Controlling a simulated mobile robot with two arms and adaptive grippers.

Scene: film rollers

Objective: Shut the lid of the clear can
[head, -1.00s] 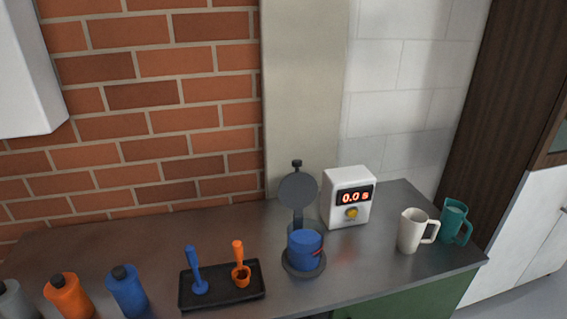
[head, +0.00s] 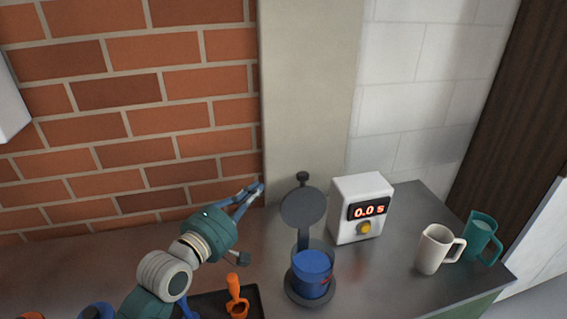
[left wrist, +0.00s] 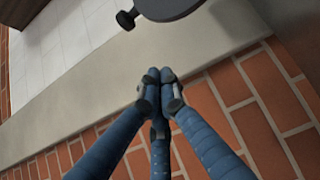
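The clear can (head: 329,259) stands on a dark round base on the counter, with a blue round thing (head: 312,266) inside. Its grey round lid (head: 303,207) stands open, upright on a hinge behind the can, with a small dark knob (head: 302,177) at its top. My left gripper (head: 260,187) is left of the lid, apart from it, with its fingertips together and nothing seen between them. In the left wrist view, the closed fingertips (left wrist: 160,80) show below the lid (left wrist: 168,6) and its knob (left wrist: 127,19). My right gripper is not in view.
A white timer (head: 361,208) reading 0.0 s stands right of the lid. A white jug (head: 434,250) and a teal jug (head: 481,238) are farther right. A black tray (head: 254,299) with an orange scoop (head: 234,287) lies left of the can. The brick wall is behind.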

